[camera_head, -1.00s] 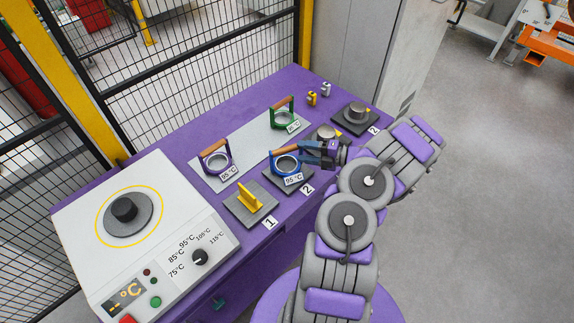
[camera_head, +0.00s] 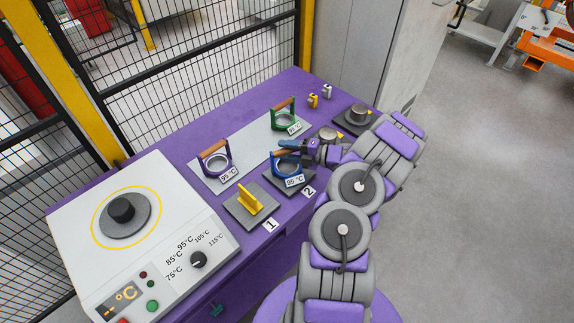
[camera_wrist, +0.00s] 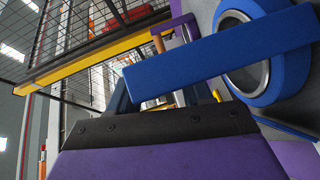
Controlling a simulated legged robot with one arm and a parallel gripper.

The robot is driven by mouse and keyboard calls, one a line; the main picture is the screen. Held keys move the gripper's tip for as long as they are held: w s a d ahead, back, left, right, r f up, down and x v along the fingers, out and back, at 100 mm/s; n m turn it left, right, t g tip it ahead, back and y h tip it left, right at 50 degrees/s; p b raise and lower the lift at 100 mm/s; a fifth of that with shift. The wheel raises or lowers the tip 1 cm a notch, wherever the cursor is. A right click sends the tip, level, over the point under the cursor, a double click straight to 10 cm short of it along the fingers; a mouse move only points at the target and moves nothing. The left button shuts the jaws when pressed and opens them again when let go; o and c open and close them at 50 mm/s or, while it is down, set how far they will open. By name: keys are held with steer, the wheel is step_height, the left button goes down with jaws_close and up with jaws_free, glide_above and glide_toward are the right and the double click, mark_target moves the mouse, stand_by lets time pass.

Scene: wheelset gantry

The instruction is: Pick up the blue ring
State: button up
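My gripper (camera_head: 288,146) reaches in from the right at the ring's upper part, close to the handle. In the wrist view the blue ring (camera_wrist: 250,62) is at the upper right, and a blue bar of its frame crosses in front of my fingers. My gripper (camera_wrist: 162,95) shows its fingers apart there, with a gap between them. The bar hides part of the fingers, and I cannot tell whether they touch the ring.
A purple ring (camera_head: 214,163) stands to the left and a green ring (camera_head: 283,118) behind, both on a grey plate. A yellow upright piece (camera_head: 250,198) stands on the plate by label 1. The white heater (camera_head: 150,235) fills the table's left. A mesh fence (camera_head: 200,70) runs behind.

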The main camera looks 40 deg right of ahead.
steer(key=shift+d, duration=0.3)
steer(key=c, duration=0.4)
steer(key=shift+a+f, duration=0.1)
jaws_close()
steer(key=shift+s, duration=0.1)
steer(key=shift+a+f, duration=0.1)
